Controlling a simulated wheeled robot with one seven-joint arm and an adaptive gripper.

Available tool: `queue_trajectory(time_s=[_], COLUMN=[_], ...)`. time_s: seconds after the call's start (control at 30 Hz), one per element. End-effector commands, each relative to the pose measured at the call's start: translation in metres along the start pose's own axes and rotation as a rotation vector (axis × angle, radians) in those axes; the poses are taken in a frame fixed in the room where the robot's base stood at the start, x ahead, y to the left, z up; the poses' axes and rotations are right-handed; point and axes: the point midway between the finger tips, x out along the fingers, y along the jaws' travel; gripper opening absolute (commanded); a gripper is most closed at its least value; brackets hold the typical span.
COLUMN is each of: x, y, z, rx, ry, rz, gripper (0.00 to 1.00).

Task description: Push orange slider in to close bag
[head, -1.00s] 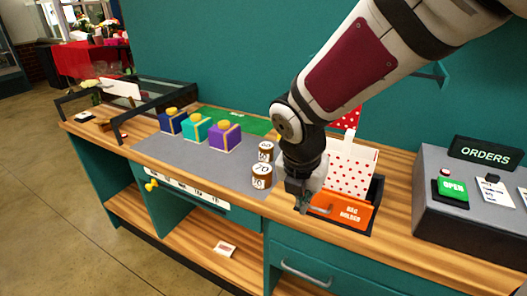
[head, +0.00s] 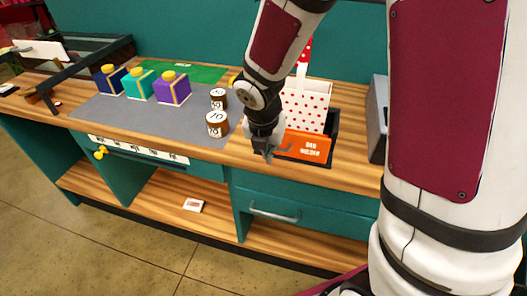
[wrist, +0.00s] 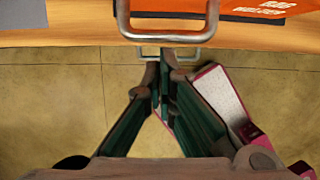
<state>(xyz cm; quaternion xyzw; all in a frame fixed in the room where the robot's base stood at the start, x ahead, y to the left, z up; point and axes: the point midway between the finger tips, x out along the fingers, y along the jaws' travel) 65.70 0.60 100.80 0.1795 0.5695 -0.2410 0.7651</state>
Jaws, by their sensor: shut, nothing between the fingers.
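The orange slider (head: 309,148), lettered "BAG HOLDER", sits at the front of the black holder (head: 332,128) on the counter. The white paper bag with red dots (head: 305,101) stands upright behind it. My gripper (head: 268,155) is at the slider's left front, by its metal handle; the head view does not show whether they touch. In the wrist view the slider (wrist: 238,10) is at the top with its handle (wrist: 164,38) sticking out. My shut, empty gripper (wrist: 163,80) is just short of that handle in the picture. My arm hides part of the bag and holder.
Brown ribbon spools (head: 217,123) and blue, teal and purple boxes (head: 172,89) stand left on the grey mat (head: 150,117). A grey console (head: 378,120) is at the right, partly behind my arm. A drawer handle (head: 274,212) juts out below the counter.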

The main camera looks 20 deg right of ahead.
Motion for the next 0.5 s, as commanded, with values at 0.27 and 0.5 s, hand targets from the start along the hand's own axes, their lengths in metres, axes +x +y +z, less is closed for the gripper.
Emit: queue_trajectory(time_s=[0.27,0.5], x=[0.0,0.004], y=[0.0,-0.002], z=[0.001,0.02], rx=[0.0,0.003], ry=[0.0,0.001], rz=[0.0,-0.002], gripper=[0.0,0.0])
